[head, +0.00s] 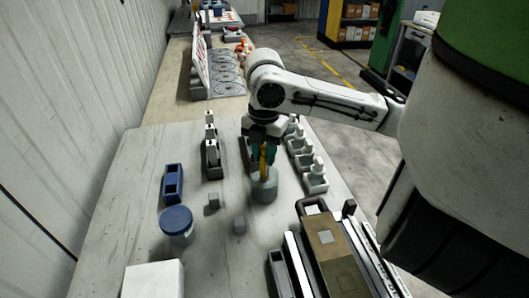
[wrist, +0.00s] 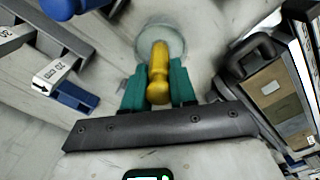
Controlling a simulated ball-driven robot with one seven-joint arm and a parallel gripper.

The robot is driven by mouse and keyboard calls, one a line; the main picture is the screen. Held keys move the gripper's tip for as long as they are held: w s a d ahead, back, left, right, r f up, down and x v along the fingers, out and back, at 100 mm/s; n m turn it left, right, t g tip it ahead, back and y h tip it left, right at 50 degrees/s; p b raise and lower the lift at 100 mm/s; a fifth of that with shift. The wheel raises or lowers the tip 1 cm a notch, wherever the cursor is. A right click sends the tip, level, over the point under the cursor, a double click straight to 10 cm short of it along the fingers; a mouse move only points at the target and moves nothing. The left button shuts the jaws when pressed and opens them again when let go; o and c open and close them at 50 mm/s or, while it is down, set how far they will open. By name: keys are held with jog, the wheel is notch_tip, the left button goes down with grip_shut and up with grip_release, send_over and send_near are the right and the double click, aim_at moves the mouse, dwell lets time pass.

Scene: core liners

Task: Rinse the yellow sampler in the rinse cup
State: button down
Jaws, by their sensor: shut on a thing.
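The yellow sampler (head: 263,158) is held upright between the green fingers of my gripper (head: 262,160). In the wrist view the yellow sampler (wrist: 158,72) shows between the two green fingertips of my gripper (wrist: 157,85). A grey translucent cup (head: 265,187), which looks like the rinse cup, stands directly below the gripper. In the wrist view the cup (wrist: 160,38) lies just beyond the sampler, and the sampler's far end overlaps its round opening. The sampler's lower end looks to be at or inside the cup; its exact depth is hidden.
A jar with a blue lid (head: 176,221) and a blue holder (head: 172,183) stand at left. A row of grey holders with white bottles (head: 314,178) stands right. A case (head: 330,255) fills the front right.

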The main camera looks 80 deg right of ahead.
jog(key=shift+f+b, duration=0.65)
jog(key=shift+f, duration=0.1)
jog(key=shift+r, duration=0.1)
jog(key=shift+r+p, duration=0.65)
jog(key=shift+r+p, duration=3.6)
jog(key=shift+r, duration=0.7)
